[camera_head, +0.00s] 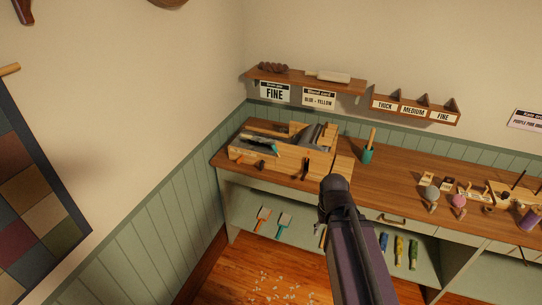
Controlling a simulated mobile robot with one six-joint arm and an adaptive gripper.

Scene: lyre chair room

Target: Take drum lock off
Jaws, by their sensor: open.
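A wooden drum carder (290,160) stands at the left end of the workbench, with dark grey drum surfaces inside its frame. A small teal piece (275,150) shows at its front edge; it may be the drum lock, but it is too small to tell. A dark crank-like part (305,169) is on the front right of the carder. My dark arm rises from the bottom of the picture and its rounded joint stands in front of the bench, right of the carder. My gripper is not visible, so its hold is not shown.
Wall shelves (300,78) hang above.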

